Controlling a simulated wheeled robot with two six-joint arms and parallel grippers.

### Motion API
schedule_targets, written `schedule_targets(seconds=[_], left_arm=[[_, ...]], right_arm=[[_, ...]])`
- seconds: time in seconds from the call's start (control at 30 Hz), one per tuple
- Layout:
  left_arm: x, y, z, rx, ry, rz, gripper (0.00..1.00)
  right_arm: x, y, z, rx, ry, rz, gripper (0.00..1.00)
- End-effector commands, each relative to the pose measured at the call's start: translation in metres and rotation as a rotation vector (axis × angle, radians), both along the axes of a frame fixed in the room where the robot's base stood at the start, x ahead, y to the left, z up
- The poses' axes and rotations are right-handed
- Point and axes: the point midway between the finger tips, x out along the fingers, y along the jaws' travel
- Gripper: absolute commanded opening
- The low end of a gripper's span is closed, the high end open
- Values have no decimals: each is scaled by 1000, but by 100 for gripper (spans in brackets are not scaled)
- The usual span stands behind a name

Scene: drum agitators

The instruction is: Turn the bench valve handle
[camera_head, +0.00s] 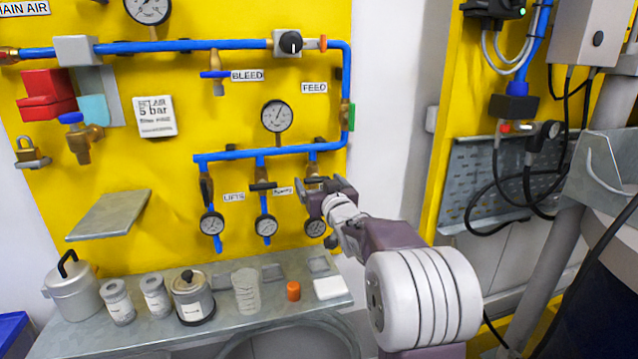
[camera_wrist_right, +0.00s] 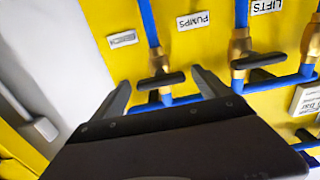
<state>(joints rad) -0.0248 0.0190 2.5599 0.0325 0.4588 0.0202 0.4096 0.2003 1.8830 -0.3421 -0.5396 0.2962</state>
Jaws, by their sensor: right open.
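Three small valves with black bar handles hang from a blue manifold on the yellow panel. The rightmost valve handle in the head view shows in the wrist view (camera_wrist_right: 160,81) as a black crossbar on a brass body; a small label (camera_wrist_right: 123,39) beside it is too blurred to read. My right gripper (camera_head: 312,190) is open in front of this valve and partly hides it in the head view. In the wrist view its fingers (camera_wrist_right: 158,80) stand on either side of the handle, apart from it as far as I can tell. My left gripper is not in view.
The middle valve (camera_head: 262,186) and left valve (camera_head: 205,188) are close by, with gauges below. A FEED gauge (camera_head: 277,116) sits above. Below, a metal shelf (camera_head: 235,327) holds jars, a pot, and an orange cap (camera_head: 293,291). A white wall gap lies right of the panel.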

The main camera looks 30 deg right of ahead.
Motion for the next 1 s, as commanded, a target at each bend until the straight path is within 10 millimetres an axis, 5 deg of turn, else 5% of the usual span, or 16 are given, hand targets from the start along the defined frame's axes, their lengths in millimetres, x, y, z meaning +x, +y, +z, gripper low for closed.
schedule_targets(seconds=[0.17, 0.4, 1.0], left_arm=[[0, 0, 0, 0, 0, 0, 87], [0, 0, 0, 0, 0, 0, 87], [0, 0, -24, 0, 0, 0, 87]], right_arm=[[0, 0, 0, 0, 1, 0, 87], [0, 0, 0, 0, 1, 0, 25], [0, 0, -4, -240, 58, 0, 25]])
